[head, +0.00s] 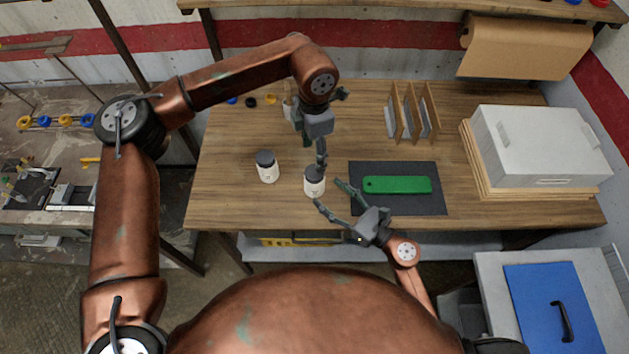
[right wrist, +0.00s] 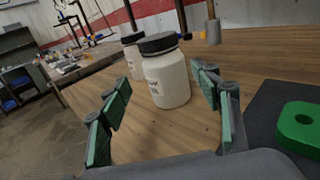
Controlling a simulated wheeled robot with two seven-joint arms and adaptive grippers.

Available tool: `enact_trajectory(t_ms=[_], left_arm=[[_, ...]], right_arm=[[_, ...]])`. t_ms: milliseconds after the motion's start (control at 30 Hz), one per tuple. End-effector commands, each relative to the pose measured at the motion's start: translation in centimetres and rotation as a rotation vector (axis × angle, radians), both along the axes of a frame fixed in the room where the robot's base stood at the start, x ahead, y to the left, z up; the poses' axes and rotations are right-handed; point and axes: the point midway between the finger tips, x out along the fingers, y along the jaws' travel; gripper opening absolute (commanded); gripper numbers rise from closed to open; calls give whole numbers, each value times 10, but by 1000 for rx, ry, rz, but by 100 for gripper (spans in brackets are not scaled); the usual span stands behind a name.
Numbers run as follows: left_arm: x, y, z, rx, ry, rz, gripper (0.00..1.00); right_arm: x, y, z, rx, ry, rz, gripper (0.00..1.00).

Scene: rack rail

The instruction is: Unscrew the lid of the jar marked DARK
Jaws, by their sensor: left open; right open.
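Two white jars with black lids stand upright on the wooden bench. The right-hand jar (head: 314,187) is the nearer jar (right wrist: 168,82) in the right wrist view. The left-hand jar (head: 268,172) shows behind it (right wrist: 135,64). Their label words are too small to read. My left gripper (head: 321,158) is open and points down over the right-hand jar's lid; whether it touches the lid cannot be told. My right gripper (head: 331,195) is open, its fingers apart on either side of the right-hand jar's near side, without holding it.
A dark mat (head: 436,203) with a green bar (head: 400,185) lies right of the jars. Upright dividers (head: 412,115) stand behind it, and a grey box (head: 540,145) on boards stands further right. Bare bench lies left of the jars.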

Motion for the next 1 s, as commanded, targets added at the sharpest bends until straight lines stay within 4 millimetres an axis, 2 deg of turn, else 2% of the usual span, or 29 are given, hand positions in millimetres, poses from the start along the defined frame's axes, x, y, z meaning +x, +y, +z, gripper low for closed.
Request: enact_trajectory(t_ms=[300,500,833,1000], left_arm=[[-1,-1,0,-4,2,-1,55],[-1,-1,0,-5,2,-1,55],[-1,-2,0,-5,2,-1,55],[-1,-2,-1,-5,2,-1,55]], right_arm=[[33,34,2,5,-1,-2,58],[46,47,1,6,2,-3,58],[49,50,1,5,2,-3,58],[49,50,1,5,2,-3,47]])
